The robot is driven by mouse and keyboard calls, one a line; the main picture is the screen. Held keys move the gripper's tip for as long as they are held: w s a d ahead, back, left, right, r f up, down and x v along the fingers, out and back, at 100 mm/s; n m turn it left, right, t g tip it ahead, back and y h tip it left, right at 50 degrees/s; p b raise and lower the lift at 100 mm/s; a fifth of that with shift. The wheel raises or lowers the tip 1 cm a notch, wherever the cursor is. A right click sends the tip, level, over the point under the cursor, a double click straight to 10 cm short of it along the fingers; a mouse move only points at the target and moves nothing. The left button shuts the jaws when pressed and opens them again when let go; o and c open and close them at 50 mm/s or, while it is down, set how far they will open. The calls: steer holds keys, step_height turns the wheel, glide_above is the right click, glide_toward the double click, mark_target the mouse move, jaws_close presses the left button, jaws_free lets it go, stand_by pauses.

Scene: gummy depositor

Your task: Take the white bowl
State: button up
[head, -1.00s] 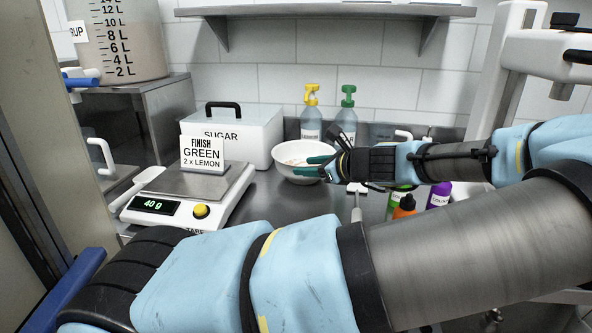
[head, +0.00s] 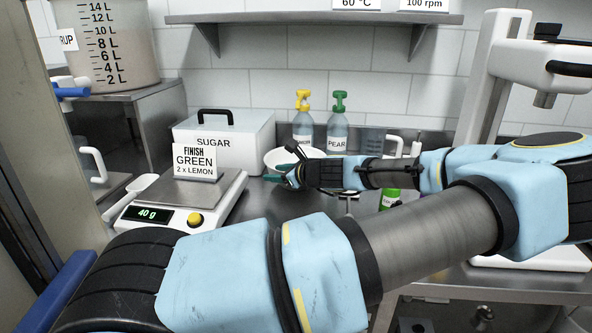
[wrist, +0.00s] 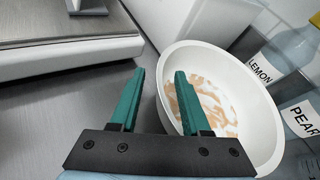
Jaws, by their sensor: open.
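The white bowl (head: 275,158) stands on the steel counter, behind my gripper in the head view and partly hidden by it. In the wrist view the bowl (wrist: 262,118) is large at right, with tan residue smeared inside. My gripper (wrist: 159,73) is open and empty, with two green fingers. The right finger overlaps the bowl's inside and the left finger is outside its left wall, so the near rim lies between them in the picture. Contact cannot be told. In the head view my gripper (head: 279,179) is at the bowl's near side.
A scale (head: 170,217) reading 40 g stands left, bearing a sign (head: 196,161). A sugar box (head: 230,130) is behind it. Spray bottles, one labelled PEAR (head: 338,132), stand close behind the bowl. A green-labelled bottle (head: 389,199) stands right, beneath my arm.

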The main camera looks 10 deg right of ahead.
jaws_close()
stand_by(1.4)
